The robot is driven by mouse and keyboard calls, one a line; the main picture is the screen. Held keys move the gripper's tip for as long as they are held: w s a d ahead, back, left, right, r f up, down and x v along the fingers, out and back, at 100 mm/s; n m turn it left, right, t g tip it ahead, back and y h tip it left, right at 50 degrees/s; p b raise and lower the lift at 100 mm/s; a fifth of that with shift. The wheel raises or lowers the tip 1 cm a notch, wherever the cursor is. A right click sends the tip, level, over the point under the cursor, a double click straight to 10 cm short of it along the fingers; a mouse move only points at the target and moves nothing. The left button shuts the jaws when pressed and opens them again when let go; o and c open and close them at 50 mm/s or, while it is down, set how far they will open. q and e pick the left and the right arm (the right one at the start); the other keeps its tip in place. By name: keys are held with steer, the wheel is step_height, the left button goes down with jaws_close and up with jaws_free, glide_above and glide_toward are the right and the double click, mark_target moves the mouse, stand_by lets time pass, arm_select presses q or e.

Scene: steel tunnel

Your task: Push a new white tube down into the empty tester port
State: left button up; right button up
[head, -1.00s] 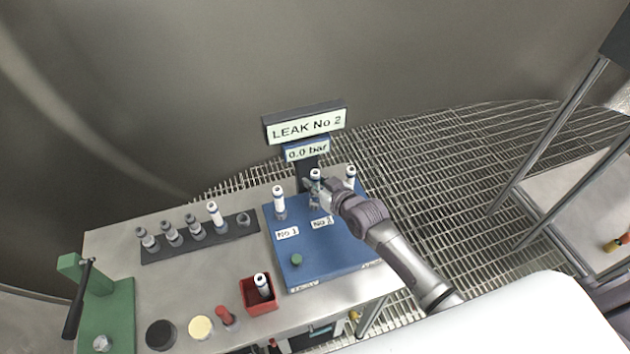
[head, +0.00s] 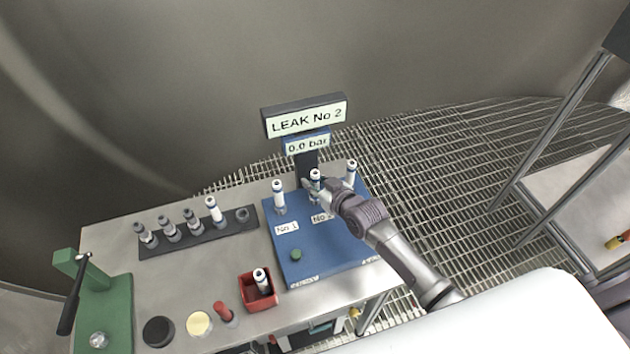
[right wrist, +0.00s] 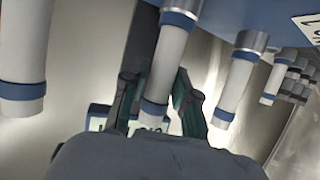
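The blue tester (head: 330,252) stands at the right end of the bench, with three white, blue-banded tubes upright in a row at its back. My right gripper (head: 316,187) is at the middle tube (head: 315,175), by the No 2 label. In the right wrist view its two fingers (right wrist: 160,95) lie along both sides of this tube (right wrist: 166,60), closed on it. The tube's other end meets a steel collar at the blue block; how deep it sits is unclear. Tubes also stand at left (head: 278,195) and right (head: 350,172). My left gripper is out of view.
The sign (head: 305,117) reads LEAK No 2, and the display (head: 307,145) reads 0.0 bar. A dark rack (head: 180,238) holds several grey fittings and one tall white tube (head: 214,211). A red bin (head: 257,300) holds a tube. A green lever press (head: 105,310) stands at left.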

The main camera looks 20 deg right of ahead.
steer(key=shift+o, duration=1.3)
steer(key=v, duration=1.2)
steer(key=shift+s, duration=0.1)
